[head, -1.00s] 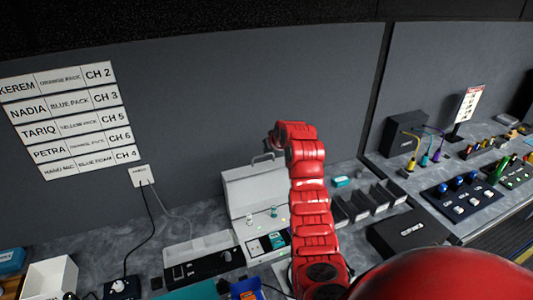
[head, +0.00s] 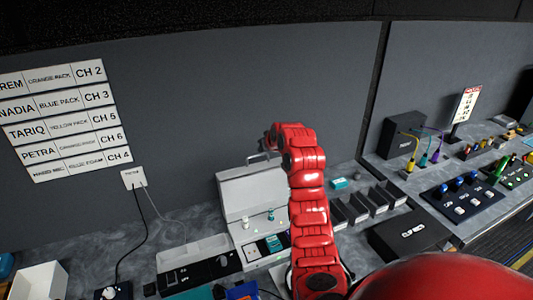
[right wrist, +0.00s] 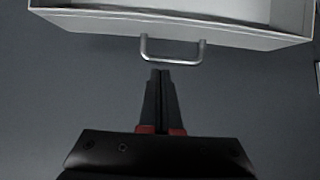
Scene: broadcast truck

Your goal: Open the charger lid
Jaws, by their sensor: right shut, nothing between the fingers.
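The charger (head: 262,247) is a pale grey box on the bench, with a few small items and lit green spots in its base. Its lid (head: 248,192) stands raised, roughly upright, at the back of the base. A metal handle (head: 258,157) sits on the lid's top edge. In the right wrist view, the lid (right wrist: 230,28) spans the top and its handle (right wrist: 171,61) points toward my fingers. My right gripper (right wrist: 160,73) is shut and empty, its tips just short of the handle. In the head view my red right arm hides the charger's right side. My left gripper is out of view.
A black-and-white device (head: 199,265) lies left of the charger. Several dark slotted holders (head: 362,208) and a black case (head: 408,233) stand to its right. A grey wall (head: 200,110) rises behind. A wall outlet (head: 133,178) has hanging cables.

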